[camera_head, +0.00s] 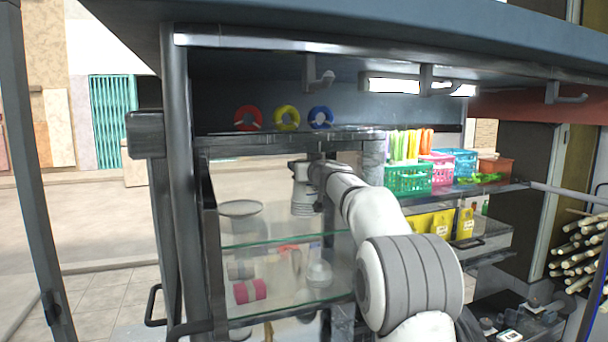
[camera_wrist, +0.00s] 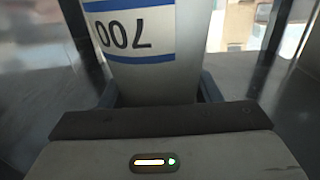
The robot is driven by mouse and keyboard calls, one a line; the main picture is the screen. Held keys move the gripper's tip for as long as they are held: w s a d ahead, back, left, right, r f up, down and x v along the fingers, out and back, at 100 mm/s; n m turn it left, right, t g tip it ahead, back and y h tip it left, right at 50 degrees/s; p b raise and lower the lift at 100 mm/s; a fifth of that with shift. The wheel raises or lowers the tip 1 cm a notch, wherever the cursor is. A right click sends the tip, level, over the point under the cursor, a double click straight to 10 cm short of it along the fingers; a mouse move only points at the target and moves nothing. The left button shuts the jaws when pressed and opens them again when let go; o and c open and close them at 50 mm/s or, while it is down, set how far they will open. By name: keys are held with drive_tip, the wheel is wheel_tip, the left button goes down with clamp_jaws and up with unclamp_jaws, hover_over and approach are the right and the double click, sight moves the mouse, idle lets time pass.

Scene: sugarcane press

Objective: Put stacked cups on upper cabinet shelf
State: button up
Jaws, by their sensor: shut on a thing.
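In the wrist view, my gripper (camera_wrist: 158,92) is shut on the stacked cups (camera_wrist: 140,45). They are white with blue bands and upside-down dark lettering. One finger lies on each side of them. Only part of the cup wall shows, so I cannot tell how many there are. In the head view, my arm reaches into the glass cabinet (camera_head: 206,220). Its far end is inside the frame, around the level above the glass shelf (camera_head: 290,238). The fingers and the held cups cannot be made out clearly there. I cannot tell whether the cups touch the shelf.
To the right are a green basket (camera_head: 408,180) and other coloured baskets. Rings of red, yellow and blue tape (camera_head: 287,117) hang above. The cabinet's dark posts flank my arm.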

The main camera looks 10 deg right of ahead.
drive_tip(key=shift+w+a+f, duration=0.1)
drive_tip(key=shift+w, duration=0.2)
drive_tip(key=shift+w+f, duration=0.1)
drive_tip(key=shift+f, duration=1.65)
drive_tip(key=o, duration=1.4)
drive_tip(key=shift+o, duration=0.2)
